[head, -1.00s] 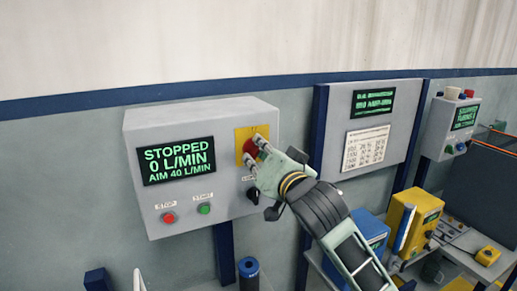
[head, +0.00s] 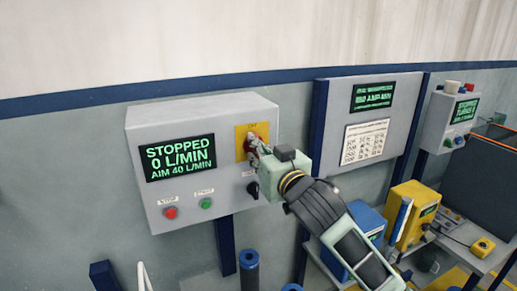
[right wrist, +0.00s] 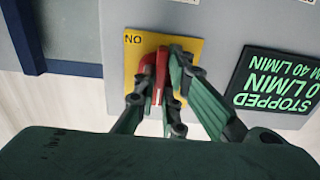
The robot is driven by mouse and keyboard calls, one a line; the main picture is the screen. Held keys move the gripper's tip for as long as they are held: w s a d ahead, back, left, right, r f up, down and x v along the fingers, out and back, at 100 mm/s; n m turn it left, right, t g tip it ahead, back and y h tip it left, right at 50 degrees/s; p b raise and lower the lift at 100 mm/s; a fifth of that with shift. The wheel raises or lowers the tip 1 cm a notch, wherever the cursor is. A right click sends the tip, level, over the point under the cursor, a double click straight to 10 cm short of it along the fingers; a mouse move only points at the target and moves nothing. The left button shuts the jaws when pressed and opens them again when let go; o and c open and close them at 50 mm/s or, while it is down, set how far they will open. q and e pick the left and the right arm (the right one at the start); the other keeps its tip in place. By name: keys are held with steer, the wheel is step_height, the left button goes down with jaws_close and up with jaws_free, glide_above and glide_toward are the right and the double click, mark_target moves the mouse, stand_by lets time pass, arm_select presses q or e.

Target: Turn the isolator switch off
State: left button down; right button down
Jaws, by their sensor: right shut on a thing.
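The isolator switch has a red handle (right wrist: 160,72) on a yellow plate (head: 241,134), at the upper right of a grey control box (head: 200,108). My right gripper (head: 256,146) is at the switch, its fingers shut on the red handle. The fingers hide part of the handle in the head view. The display (head: 178,158) reads STOPPED, 0 L/MIN, AIM 40 L/MIN. My left gripper is not in view.
A red stop button (head: 170,212) and a green start button (head: 206,203) sit low on the box. A black knob (head: 253,190) is just below the gripper. A second panel (head: 340,125) stands to the right, with blue and yellow units below it.

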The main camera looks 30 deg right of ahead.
steer(key=shift+f, duration=0.15)
steer(key=c, duration=1.8)
jaws_free()
steer(key=shift+c, duration=0.2)
steer(key=s, duration=0.7)
steer(key=shift+s+a, duration=0.2)
steer(key=shift+s, duration=0.1)
steer(key=shift+w, duration=0.1)
